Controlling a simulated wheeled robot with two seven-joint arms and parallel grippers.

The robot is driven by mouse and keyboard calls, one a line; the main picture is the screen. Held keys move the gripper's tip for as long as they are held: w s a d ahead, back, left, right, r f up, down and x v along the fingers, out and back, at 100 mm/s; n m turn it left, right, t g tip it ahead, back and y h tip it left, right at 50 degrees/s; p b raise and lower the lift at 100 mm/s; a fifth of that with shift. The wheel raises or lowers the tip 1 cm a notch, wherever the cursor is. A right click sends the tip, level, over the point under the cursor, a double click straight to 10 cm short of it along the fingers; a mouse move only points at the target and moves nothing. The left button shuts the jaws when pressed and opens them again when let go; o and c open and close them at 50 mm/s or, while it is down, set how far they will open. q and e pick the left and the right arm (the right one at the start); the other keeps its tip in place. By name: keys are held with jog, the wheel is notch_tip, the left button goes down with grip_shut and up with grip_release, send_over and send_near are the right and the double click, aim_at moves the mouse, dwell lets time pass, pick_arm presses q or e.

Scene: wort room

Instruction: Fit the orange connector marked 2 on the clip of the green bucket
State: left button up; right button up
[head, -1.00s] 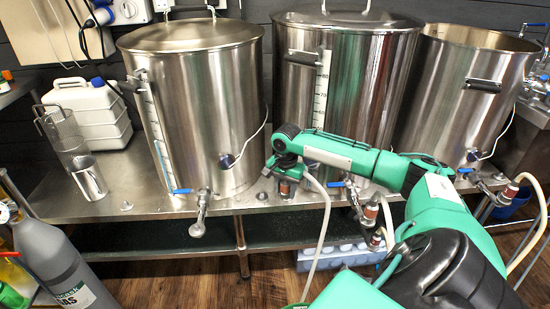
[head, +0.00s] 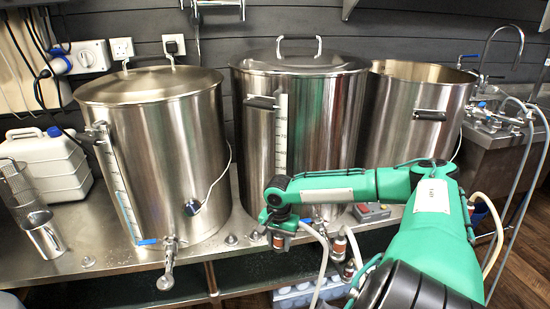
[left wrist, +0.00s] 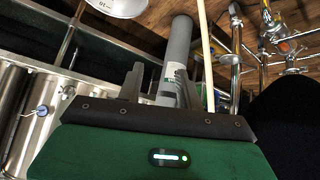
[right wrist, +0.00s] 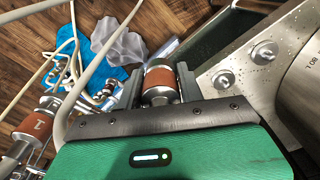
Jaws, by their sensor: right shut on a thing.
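My right gripper (right wrist: 160,85) is shut on an orange-banded metal connector (right wrist: 160,80). Its number cannot be read. In the head view my right gripper (head: 279,228) is in front of the middle kettle, with the connector (head: 279,241) below it and a pale hose close beside. Another orange connector (right wrist: 38,122), marked 1, hangs on a hose at the left of the right wrist view. My left gripper (left wrist: 160,92) is open and empty, its fingers pointing towards a grey cylinder (left wrist: 176,60). The green bucket and its clip are not visible in any current view.
Steel kettles stand on the metal bench: left (head: 150,160), middle (head: 300,130) and right (head: 420,100). A white canister (head: 48,165) and a steel jug (head: 42,238) stand at the left. Hoses hang at the right. Wooden floor (head: 525,250) shows at the right.

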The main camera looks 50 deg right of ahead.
aim_at(279, 236)
pick_arm(q)
jog(key=shift+a+r, duration=0.1)
dwell(0.3)
pick_arm(e)
jog(key=shift+r, duration=0.2)
jog(key=shift+r+p, duration=0.5)
jog(key=shift+p, duration=0.6)
jog(key=shift+r+p, duration=0.45)
jog(key=shift+p, duration=0.2)
pick_arm(q)
jog(key=s+a+g+y, duration=0.2)
jog(key=s+a+g, duration=0.2)
jog(key=a, duration=0.1)
pick_arm(e)
jog(key=shift+r, duration=0.1)
jog(key=shift+c, duration=0.8)
jog(key=shift+r+p, duration=0.6)
jog(key=shift+p, duration=0.45)
pick_arm(q)
jog(key=s+p+x, duration=0.1)
jog(key=x, duration=0.6)
jog(key=shift+a+f+n+g, duration=0.15)
jog(key=shift+f+n+g, duration=0.15)
jog(key=shift+f, duration=0.05)
pick_arm(e)
jog(key=shift+r, duration=0.4)
